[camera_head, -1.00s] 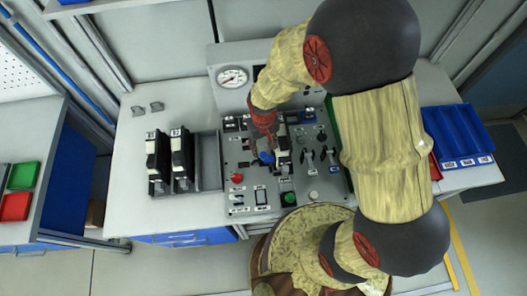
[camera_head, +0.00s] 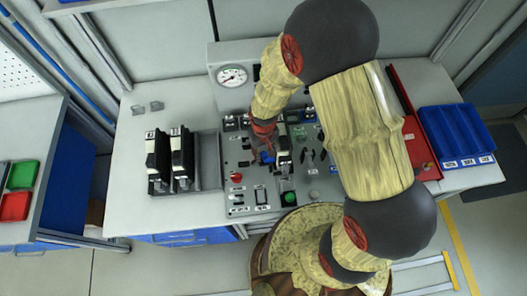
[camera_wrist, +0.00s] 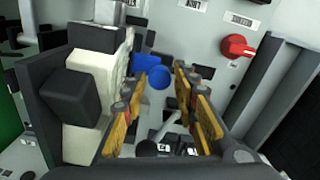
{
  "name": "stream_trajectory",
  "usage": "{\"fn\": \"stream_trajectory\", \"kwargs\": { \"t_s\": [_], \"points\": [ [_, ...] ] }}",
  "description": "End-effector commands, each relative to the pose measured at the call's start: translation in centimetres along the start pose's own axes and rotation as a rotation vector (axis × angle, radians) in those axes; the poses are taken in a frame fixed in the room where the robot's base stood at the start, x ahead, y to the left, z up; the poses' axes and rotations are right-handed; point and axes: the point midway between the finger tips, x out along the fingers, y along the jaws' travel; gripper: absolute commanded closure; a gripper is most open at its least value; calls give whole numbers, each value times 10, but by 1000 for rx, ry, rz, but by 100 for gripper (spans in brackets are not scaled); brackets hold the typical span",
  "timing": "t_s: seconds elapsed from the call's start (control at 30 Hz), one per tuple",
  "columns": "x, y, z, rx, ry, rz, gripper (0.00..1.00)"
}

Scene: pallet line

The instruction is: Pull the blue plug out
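The blue plug (camera_wrist: 158,76) is a short blue cylinder with a second blue part (camera_wrist: 143,64) beside it, on the grey control panel (camera_wrist: 200,45). In the head view the blue plug (camera_head: 268,157) shows small, just below my gripper (camera_head: 262,142). In the wrist view my gripper (camera_wrist: 156,88) is open, its yellow-and-black fingers on either side of the plug's line, with gaps visible. I cannot tell how deep the fingertips reach. The plug's base is partly hidden.
A white-and-black block (camera_wrist: 95,90) stands close left of my fingers. A red knob (camera_wrist: 238,46) is at the upper right. Black-and-white modules (camera_head: 182,155) stand left of the panel. A gauge (camera_head: 232,76) is behind. A blue bin (camera_head: 458,135) is at the right.

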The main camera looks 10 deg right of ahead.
Motion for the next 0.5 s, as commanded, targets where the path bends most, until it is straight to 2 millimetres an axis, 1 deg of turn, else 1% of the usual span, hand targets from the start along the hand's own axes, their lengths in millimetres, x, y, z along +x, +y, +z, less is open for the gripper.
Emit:
{"fn": "stream_trajectory", "kwargs": {
  "t_s": [0.07,0.43,0.5],
  "points": [
    [0,0,0,0,0,0,77],
    [0,0,0,0,0,0,98],
    [0,0,0,0,0,0,100]
  ]
}}
